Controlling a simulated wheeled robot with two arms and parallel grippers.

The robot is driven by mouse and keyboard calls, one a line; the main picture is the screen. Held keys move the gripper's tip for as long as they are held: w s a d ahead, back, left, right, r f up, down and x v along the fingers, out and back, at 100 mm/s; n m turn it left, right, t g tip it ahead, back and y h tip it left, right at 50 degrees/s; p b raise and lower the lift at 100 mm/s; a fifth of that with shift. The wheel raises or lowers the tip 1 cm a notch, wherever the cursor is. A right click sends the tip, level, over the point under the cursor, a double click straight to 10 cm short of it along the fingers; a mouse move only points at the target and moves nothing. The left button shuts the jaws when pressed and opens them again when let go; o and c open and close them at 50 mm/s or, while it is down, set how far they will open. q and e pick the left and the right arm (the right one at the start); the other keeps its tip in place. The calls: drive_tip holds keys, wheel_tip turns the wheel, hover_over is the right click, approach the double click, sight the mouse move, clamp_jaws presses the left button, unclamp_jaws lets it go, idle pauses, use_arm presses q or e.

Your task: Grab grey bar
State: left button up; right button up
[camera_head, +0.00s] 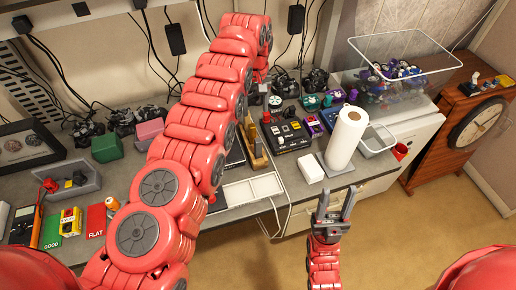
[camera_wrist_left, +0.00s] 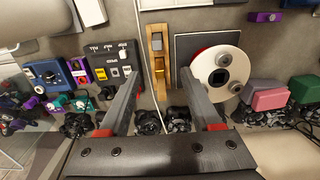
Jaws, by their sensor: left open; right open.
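I cannot pick out the grey bar with certainty. A narrow wooden block (camera_head: 257,161) stands on the bench beside my left arm, with a small pale piece on it. The block (camera_wrist_left: 157,68) also shows in the left wrist view, just beyond the fingertips and between them. My left gripper (camera_wrist_left: 161,80) is open and empty, above the bench. In the head view it is mostly hidden by its own red arm. My right gripper (camera_head: 331,206) is open and empty, pointing up, in front of the bench edge.
A black button box (camera_head: 288,136) stands right of the block. A paper roll (camera_head: 346,138), a white box (camera_head: 311,168) and a white tray (camera_head: 250,190) are near the front edge. Several game controllers (camera_wrist_left: 165,120) lie behind. A disc device (camera_wrist_left: 220,72) is beside the block.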

use_arm(q)
drive_tip(key=b, duration=0.3)
hover_over(258, 140)
wheel_tip(258, 140, down, 5)
drive_tip(key=f+b, duration=0.3)
drive_tip(key=w+f+b, duration=0.1)
drive_tip(key=shift+a+f+b, duration=0.25)
drive_tip(key=shift+a+b, duration=0.05)
drive_tip(key=shift+s+f+p, duration=0.1)
drive_tip(key=shift+f+p, duration=0.2)
drive_tip(key=shift+f, duration=0.05)
drive_tip(key=shift+s+f, duration=0.1)
drive_tip(key=shift+f, duration=0.2)
drive_tip(key=shift+f+p, duration=0.15)
drive_tip(key=shift+p, duration=0.3)
drive_tip(key=shift+s+d+f+p, duration=0.1)
drive_tip(key=shift+f+p, duration=0.35)
drive_tip(key=shift+s+d+f+p, duration=0.1)
drive_tip(key=shift+f+p, duration=0.3)
drive_tip(key=shift+f, duration=0.05)
wheel_tip(258, 140, down, 3)
drive_tip(key=shift+s+d+f+b, duration=0.1)
drive_tip(key=shift+f+b, duration=0.1)
drive_tip(key=shift+b, duration=0.9)
